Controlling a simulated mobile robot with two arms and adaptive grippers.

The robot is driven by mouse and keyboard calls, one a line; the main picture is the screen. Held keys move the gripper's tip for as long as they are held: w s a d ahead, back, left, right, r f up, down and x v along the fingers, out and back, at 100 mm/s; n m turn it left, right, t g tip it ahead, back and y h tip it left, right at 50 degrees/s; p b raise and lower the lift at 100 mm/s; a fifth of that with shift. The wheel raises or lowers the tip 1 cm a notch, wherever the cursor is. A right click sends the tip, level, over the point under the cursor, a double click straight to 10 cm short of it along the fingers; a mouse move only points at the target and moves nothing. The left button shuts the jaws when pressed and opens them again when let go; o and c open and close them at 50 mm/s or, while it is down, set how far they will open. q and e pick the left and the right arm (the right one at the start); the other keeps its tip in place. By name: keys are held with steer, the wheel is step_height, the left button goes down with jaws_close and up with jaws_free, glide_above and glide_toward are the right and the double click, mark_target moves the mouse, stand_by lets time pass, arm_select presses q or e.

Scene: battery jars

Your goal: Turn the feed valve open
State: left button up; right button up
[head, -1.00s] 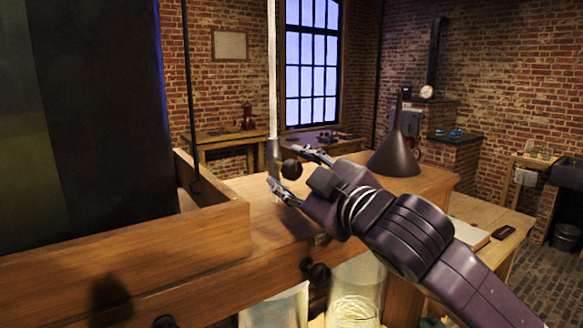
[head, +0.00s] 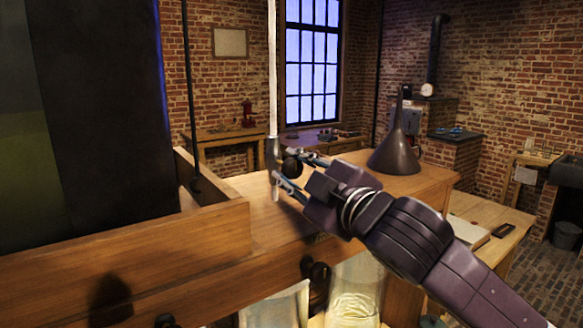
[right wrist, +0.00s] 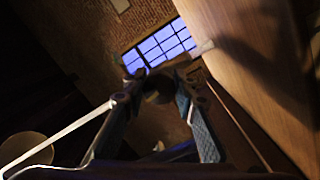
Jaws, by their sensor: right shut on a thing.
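The feed valve has a grey metal body (head: 272,152) at the foot of a pale vertical tube, above the wooden bench top. A round dark knob (head: 291,166) sticks out from it toward my right gripper (head: 290,170). My right gripper reaches in from the right and is shut on the knob, with one finger on each side. In the right wrist view the knob (right wrist: 158,93) is a dark, blurred shape between the fingers. How far the valve is turned cannot be told. My left gripper is out of view.
A raised wooden frame (head: 225,220) and a large dark panel (head: 105,110) fill the left. Glass jars (head: 355,290) stand below the bench's front edge.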

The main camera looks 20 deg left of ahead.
steer(key=n, duration=0.4)
steer(key=shift+n+y+p, duration=0.3)
steer(key=shift+n+p, duration=0.1)
steer(key=n, duration=0.3)
steer(key=shift+n+p, duration=0.4)
steer(key=n+y+p, duration=0.1)
steer(key=n, duration=0.3)
steer(key=shift+r+n, duration=0.1)
steer(key=shift+n, duration=0.3)
steer(key=shift+n+g+y+p, duration=0.35)
steer(key=shift+n+p, duration=0.25)
steer(key=shift+n, duration=1.5)
steer(key=o, duration=1.2)
steer(key=shift+c, duration=0.2)
steer(key=v, duration=1.2)
